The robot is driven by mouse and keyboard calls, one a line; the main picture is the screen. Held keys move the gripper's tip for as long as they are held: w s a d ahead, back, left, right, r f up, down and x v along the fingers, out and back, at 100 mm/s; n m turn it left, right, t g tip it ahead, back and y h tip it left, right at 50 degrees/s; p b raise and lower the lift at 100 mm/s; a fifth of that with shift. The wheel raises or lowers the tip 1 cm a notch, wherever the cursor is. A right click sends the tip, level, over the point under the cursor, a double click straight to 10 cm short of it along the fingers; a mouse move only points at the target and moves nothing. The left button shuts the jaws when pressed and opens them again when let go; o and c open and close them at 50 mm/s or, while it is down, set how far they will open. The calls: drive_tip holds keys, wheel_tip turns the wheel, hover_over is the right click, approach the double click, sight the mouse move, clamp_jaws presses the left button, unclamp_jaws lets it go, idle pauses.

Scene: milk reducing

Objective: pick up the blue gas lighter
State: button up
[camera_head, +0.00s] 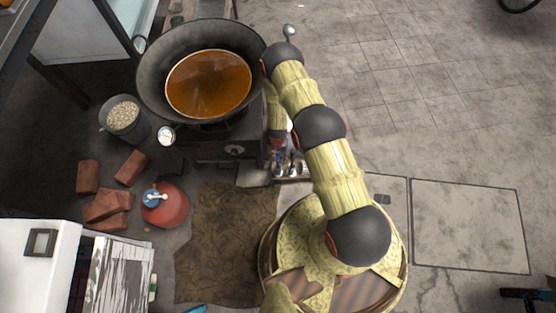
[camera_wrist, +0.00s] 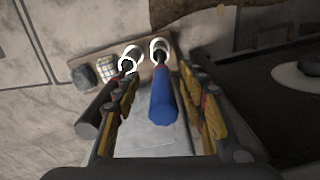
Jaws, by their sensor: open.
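The blue gas lighter (camera_wrist: 162,102) shows in the wrist view as a blue handle with a darker, narrow far end. It lies between the two fingers of my gripper (camera_wrist: 160,75), with a visible gap on each side. My gripper is open, its yellow and black fingers spread. In the head view my gripper (camera_head: 283,160) is low beside the stove, partly hidden by my arm, and the lighter is too small there to tell apart.
A dark-handled tool (camera_wrist: 100,106) lies just left of the left finger, by a small wooden rack (camera_wrist: 90,62) holding several items. A large pan of orange liquid (camera_head: 208,84) sits on the stove (camera_head: 218,150). A red gas cylinder (camera_head: 168,211) and bricks (camera_head: 108,206) stand left. Open floor lies right.

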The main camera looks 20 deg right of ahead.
drive_tip(key=shift+f, duration=0.15)
drive_tip(key=shift+c, duration=1.3)
drive_tip(key=c, duration=0.7)
clamp_jaws()
